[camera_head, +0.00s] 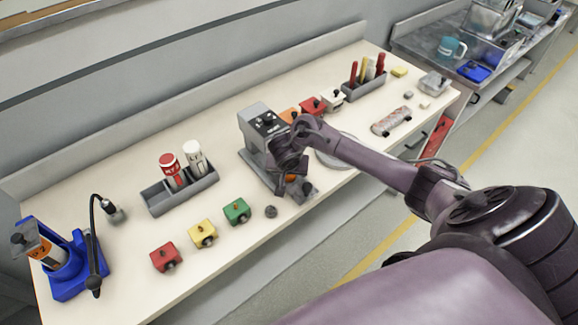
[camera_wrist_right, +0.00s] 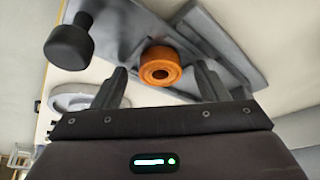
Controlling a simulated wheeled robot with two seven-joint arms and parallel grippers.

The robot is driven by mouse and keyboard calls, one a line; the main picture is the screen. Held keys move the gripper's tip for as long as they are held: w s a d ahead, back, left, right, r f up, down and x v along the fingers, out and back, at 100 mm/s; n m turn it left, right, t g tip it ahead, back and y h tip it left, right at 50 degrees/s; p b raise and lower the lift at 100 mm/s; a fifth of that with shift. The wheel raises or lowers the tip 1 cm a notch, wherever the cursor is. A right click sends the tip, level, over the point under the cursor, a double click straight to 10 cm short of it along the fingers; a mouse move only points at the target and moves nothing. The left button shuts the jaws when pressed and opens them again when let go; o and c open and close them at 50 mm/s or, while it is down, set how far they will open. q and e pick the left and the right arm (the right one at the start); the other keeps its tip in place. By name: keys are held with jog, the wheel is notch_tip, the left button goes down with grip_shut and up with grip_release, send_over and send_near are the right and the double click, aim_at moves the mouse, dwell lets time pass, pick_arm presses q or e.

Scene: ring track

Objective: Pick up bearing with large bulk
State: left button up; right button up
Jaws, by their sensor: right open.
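The wrist hides most of the bearing there. My left gripper is out of view.
A black knob (camera_wrist_right: 70,42) stands close to the gripper. Red (camera_head: 166,256), yellow (camera_head: 203,233) and green (camera_head: 236,211) blocks line the table's front. A holder with bottles (camera_head: 180,192) is left of the machine; a grey round plate (camera_head: 338,158) lies right, behind my arm.

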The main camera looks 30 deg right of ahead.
jog(key=c, duration=1.2)
jog(key=shift+c, duration=0.2)
jog(key=shift+r, duration=0.1)
